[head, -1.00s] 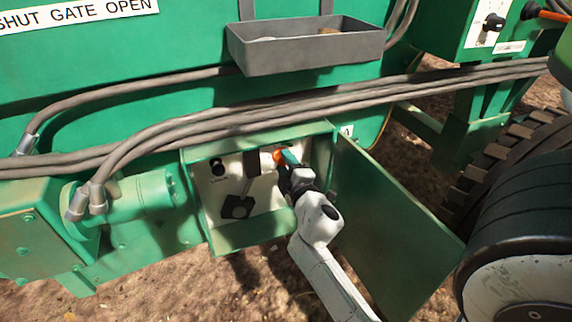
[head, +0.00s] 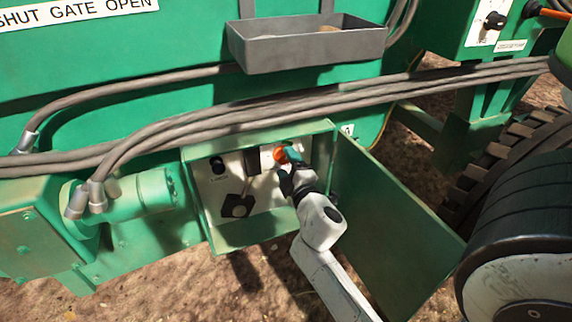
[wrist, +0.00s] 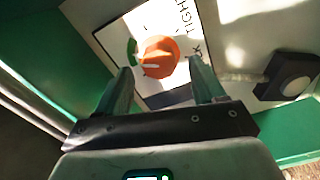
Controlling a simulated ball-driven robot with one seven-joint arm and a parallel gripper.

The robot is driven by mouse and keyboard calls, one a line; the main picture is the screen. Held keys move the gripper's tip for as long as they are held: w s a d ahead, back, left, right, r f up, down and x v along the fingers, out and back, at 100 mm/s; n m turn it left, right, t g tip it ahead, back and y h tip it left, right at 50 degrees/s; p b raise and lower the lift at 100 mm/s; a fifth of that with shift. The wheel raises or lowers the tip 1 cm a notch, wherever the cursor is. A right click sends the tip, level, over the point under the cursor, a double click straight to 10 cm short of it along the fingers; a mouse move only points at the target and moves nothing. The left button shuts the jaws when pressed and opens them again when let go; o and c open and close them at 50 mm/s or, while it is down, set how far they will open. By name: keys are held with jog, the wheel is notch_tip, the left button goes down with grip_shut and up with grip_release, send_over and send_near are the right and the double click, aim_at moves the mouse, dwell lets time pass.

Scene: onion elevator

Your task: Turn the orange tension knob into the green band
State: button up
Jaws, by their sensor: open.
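The orange tension knob (wrist: 160,55) sits on a white label plate in the wrist view. Its white pointer line points left in that picture, close to the lower end of the short green band (wrist: 132,50). I cannot tell exactly whether the pointer lies inside the band. The knob also shows in the head view (head: 280,155), partly covered by my gripper (head: 289,160). In the wrist view my gripper (wrist: 160,68) is open, one finger to each side of the knob. Gaps show between the fingers and the knob; contact is not visible.
The knob is inside a green open-fronted box (head: 232,239) with its door (head: 385,225) swung open to the right of my arm. Grey hoses (head: 260,112) run just above.

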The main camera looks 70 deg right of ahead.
jog(key=b+v, duration=0.2)
jog(key=v, duration=0.7)
jog(key=shift+s+a+b, duration=0.25)
jog(key=shift+a+b, duration=0.05)
jog(key=shift+f, duration=0.1)
